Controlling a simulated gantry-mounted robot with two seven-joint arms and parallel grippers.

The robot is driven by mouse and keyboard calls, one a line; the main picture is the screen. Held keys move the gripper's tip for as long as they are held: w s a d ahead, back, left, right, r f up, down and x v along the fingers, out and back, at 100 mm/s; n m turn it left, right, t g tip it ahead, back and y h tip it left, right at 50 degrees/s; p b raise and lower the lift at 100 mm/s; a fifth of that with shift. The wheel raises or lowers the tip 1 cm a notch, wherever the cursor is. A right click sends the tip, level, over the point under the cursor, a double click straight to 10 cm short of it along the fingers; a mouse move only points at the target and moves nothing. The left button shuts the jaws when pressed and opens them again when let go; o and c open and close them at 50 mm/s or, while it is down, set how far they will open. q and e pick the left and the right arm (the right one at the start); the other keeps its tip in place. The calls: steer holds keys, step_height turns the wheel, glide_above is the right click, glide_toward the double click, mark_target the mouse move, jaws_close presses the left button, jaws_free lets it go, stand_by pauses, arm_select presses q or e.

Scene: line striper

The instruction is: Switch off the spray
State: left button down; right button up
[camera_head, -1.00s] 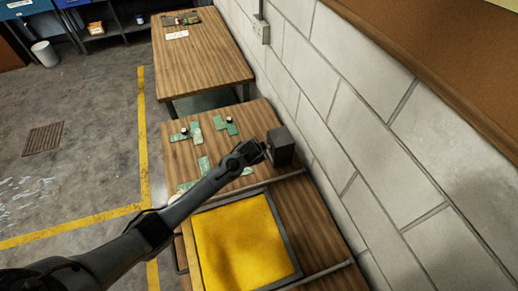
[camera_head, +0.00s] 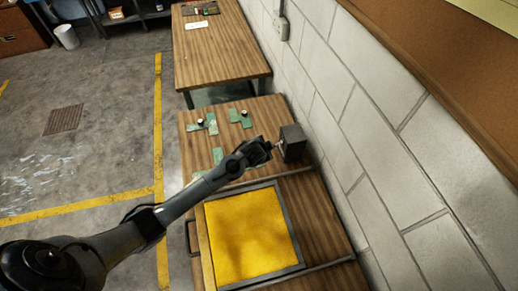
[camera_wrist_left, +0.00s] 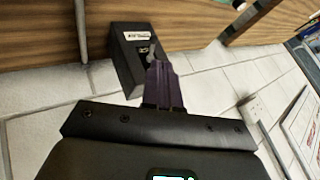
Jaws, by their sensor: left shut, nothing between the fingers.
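A small dark box (camera_head: 292,143) stands on the wooden table against the block wall. In the left wrist view the box (camera_wrist_left: 126,68) carries a white label and a small metallic part, likely a switch (camera_wrist_left: 144,49). My left gripper (camera_head: 270,147) reaches in from the left, just beside the box. In the wrist view its purple fingers (camera_wrist_left: 157,66) are shut and empty, with the tips close to the metallic part and overlapping it. I cannot tell whether they touch or which way the switch is set. My right gripper is out of view.
Green pieces with small dark-and-white knobs (camera_head: 240,117) lie left of the box. A second table (camera_head: 220,55) stands beyond. The wall (camera_head: 370,120) closes off the right.

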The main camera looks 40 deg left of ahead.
arm_select(q)
steer(key=shift+s+a+f+v, duration=0.1)
steer(key=shift+v, duration=0.85)
steer(key=shift+s+a+f+v, duration=0.1)
steer(key=shift+v, duration=0.85)
steer(key=shift+s+a+v, duration=0.1)
steer(key=shift+s+v, duration=0.05)
steer(key=shift+v, duration=0.8)
steer(key=shift+f, duration=0.1)
